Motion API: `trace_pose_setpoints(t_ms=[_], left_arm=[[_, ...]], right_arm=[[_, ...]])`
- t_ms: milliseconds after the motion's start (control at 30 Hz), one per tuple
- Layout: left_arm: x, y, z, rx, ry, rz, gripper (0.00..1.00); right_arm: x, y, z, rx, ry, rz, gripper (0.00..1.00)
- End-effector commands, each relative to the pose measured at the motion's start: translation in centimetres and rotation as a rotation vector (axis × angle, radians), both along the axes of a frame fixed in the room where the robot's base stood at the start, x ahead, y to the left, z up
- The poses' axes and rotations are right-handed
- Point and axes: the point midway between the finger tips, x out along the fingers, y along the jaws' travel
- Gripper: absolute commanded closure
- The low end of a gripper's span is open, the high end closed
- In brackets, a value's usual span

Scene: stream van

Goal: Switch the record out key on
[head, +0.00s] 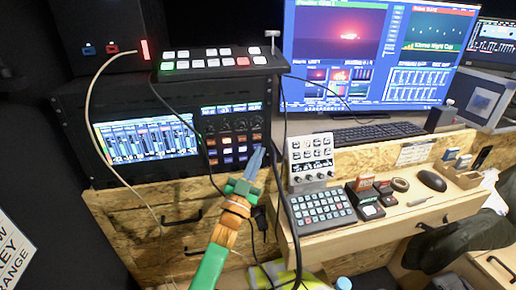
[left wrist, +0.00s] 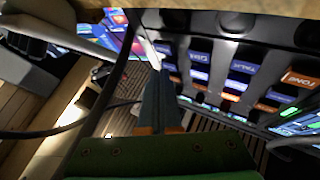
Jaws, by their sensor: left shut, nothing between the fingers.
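The rack unit's key block (head: 228,150) shows in the head view as rows of small dark, blue and orange keys below a row of knobs. In the left wrist view the key block (left wrist: 232,87) fills the upper right, with blue keys and an orange key (left wrist: 300,78). The labels are too small and tilted to tell which is the record out key. My left gripper (head: 260,150) is shut and empty, its blue fingertips at the right edge of the key block. The fingers (left wrist: 160,85) point toward the panel in the wrist view; contact cannot be told. My right gripper is not in view.
A switcher with white, green and red keys (head: 220,62) sits above the rack. Dark cables hang beside my left gripper. A white control pad (head: 311,160) and a keypad (head: 322,210) stand on the desk to the right, below the monitor (head: 335,50).

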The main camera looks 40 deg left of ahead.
Motion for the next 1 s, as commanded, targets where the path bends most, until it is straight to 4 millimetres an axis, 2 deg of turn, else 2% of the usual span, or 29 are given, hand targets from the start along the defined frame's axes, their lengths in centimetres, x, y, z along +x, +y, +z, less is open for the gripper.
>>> trace_pose_setpoints(t_ms=[467,700,1000], left_arm=[[0.3,0.3,0.0,0.000,0.001,0.000,1.00],[-0.5,-0.6,0.2,-0.001,0.001,-0.001,1.00],[-0.7,-0.9,0.1,0.000,0.000,-0.001,1.00]], right_arm=[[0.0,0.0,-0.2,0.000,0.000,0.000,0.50],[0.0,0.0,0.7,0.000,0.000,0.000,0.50],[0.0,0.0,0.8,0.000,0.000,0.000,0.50]])
